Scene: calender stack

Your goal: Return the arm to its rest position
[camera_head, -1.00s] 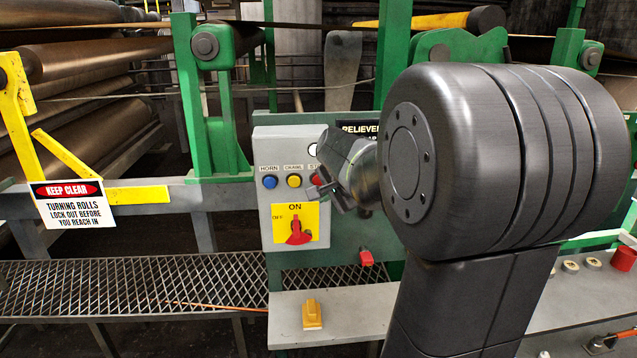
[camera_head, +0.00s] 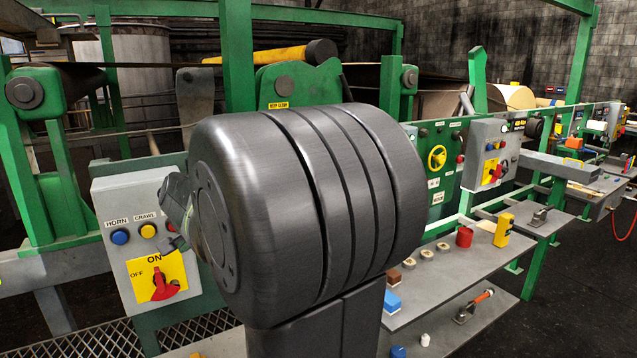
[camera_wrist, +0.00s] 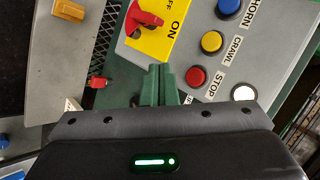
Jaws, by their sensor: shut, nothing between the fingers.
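My gripper (camera_head: 172,241) is small and partly hidden behind the large dark joint of my own arm in the head view. It appears in front of the grey control box (camera_head: 108,195), by its crawl button and yellow switch plate. In the wrist view the two green-lit fingers (camera_wrist: 161,85) are together with nothing between them. They point toward the grey box (camera_wrist: 215,92), near its red button (camera_wrist: 196,77). The gap to the box is hard to judge. My arm is raised and bent.
The red rotary switch (camera_head: 164,285) sits on a yellow plate below the blue horn button (camera_head: 120,236). Grey shelves (camera_head: 440,283) on the right hold a red cup (camera_head: 464,237), a yellow block (camera_head: 503,230) and small parts. Green machine frames stand behind. Dark floor is open at far right.

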